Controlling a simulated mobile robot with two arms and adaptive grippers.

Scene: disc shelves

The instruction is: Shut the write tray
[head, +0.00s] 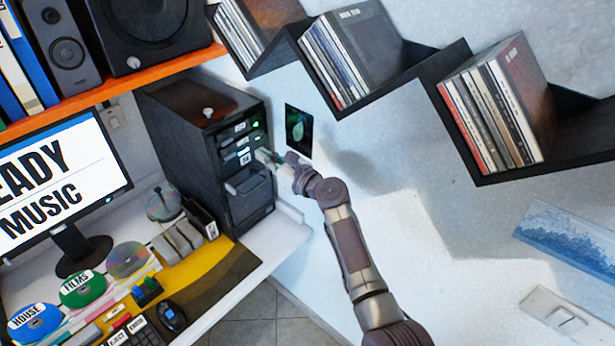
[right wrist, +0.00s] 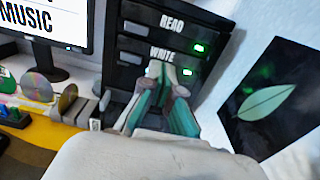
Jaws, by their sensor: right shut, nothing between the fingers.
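The black disc tower (head: 185,150) stands on the desk, its front facing right. In the right wrist view its front (right wrist: 205,22) carries a READ label above a WRITE label (right wrist: 162,55), each with a lit green light. No tray clearly sticks out beside the WRITE label; the fingers cover part of the front just below it, so I cannot tell whether the write tray (right wrist: 130,58) is fully flush. My right gripper (head: 262,157) is shut and empty, its fingertips (right wrist: 170,70) close to the tower front at the write level. Contact is unclear. My left gripper is not in view.
A monitor (head: 60,180), several labelled discs (head: 83,289) and a keyboard (head: 130,335) are on the desk left of the tower. A leaf picture (head: 299,130) hangs on the wall beside the gripper. Zigzag shelves (head: 400,75) with sleeves hang above my right arm.

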